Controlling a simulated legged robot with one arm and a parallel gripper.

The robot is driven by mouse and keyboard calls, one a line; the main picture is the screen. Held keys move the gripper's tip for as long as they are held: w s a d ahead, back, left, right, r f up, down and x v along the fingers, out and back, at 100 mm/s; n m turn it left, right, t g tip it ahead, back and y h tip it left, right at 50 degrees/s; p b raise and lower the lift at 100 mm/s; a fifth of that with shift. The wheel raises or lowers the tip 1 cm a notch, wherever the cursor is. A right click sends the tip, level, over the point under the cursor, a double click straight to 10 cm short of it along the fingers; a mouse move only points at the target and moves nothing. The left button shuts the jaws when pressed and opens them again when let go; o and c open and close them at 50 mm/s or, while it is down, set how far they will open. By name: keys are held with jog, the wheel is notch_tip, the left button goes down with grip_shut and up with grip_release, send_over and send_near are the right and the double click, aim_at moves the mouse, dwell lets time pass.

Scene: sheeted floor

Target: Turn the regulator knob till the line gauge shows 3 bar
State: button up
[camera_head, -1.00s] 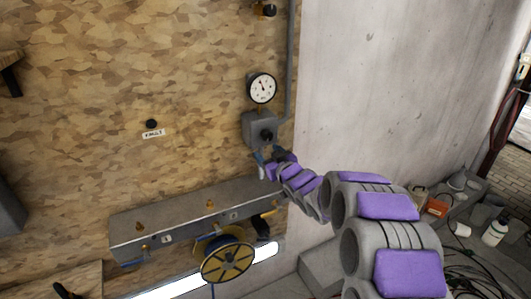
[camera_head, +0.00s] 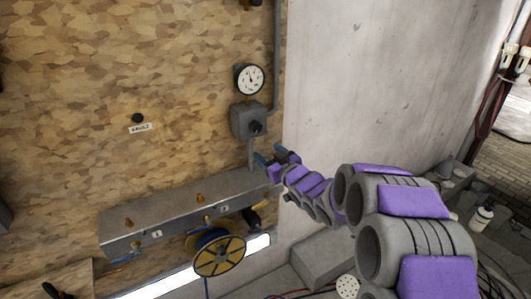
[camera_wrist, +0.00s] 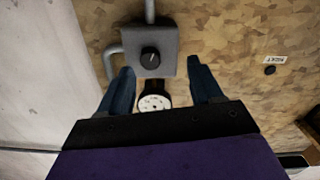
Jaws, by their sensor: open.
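The regulator is a grey box (camera_head: 243,120) on the chipboard wall, with a black knob (camera_head: 256,127) on its front. The round white line gauge (camera_head: 250,79) is mounted just above it; its figures are too small to read. My gripper (camera_head: 271,158) is below and right of the knob, apart from it. In the wrist view the knob (camera_wrist: 150,55) shows beyond and between the two blue fingers of my open gripper (camera_wrist: 162,82), with nothing held. The gauge (camera_wrist: 154,102) shows near my gripper's base, partly hidden by it.
A grey metal manifold (camera_head: 180,212) with brass fittings runs along the wall below. A yellow-and-black reel (camera_head: 219,256) hangs in front of it. A grey pipe (camera_head: 276,60) runs down to the regulator. A concrete wall (camera_head: 380,80) is to the right.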

jog(key=v, duration=0.6)
jog(key=shift+d+f, duration=0.2)
jog(key=shift+d, duration=0.2)
jog(key=shift+s+a+p, duration=0.1)
jog(key=shift+a+p, duration=0.05)
jog(key=shift+p, duration=0.25)
jog(key=shift+s, duration=0.1)
dwell(0.3)
